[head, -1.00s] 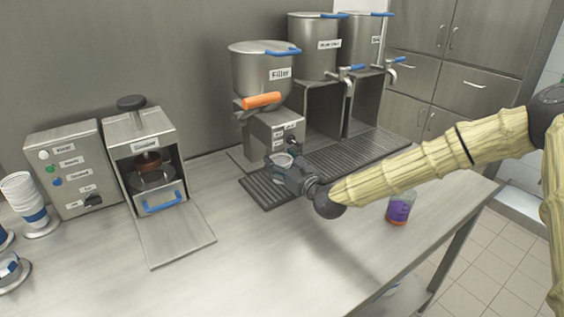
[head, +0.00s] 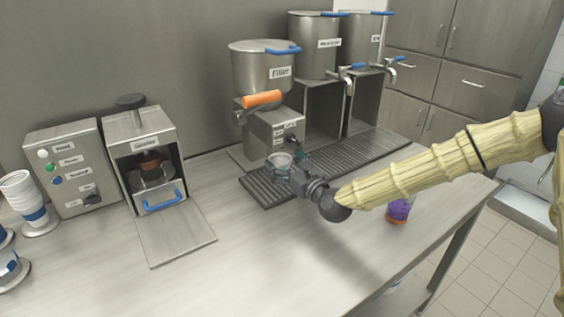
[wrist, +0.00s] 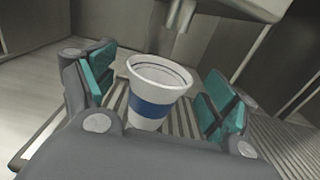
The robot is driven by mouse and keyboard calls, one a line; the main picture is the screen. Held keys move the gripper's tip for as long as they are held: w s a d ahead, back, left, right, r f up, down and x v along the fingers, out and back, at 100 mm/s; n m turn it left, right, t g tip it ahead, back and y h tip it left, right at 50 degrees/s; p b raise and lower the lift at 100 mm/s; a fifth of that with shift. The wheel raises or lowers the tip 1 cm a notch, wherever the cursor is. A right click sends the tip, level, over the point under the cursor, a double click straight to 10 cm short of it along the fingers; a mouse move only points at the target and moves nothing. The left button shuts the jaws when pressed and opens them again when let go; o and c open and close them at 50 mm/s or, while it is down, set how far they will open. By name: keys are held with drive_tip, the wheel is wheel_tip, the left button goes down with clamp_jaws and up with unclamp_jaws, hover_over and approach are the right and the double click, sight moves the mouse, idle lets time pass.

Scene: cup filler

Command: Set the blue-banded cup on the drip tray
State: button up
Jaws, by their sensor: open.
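The blue-banded cup (wrist: 154,96) stands upright on the ribbed drip tray (wrist: 185,124) in the wrist view. It is white with a blue band and looks empty. My gripper (wrist: 160,92) is open, with a teal pad on each side of the cup and a visible gap at least on the right. In the head view the cup (head: 280,160) is at the tray's left end, partly hidden by my gripper (head: 288,166). The drip tray (head: 270,191) runs along in front of the dispensers.
The filler (head: 262,70) with an orange handle stands just behind the cup, its spout (wrist: 181,14) above and beyond it. The sealer (head: 145,150) and stacked cups (head: 24,198) are at the left. The front counter is clear.

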drive_tip(key=b+v, duration=0.1)
drive_tip(key=v, duration=0.7)
drive_tip(key=shift+d, duration=0.15)
drive_tip(key=shift+v, duration=0.9)
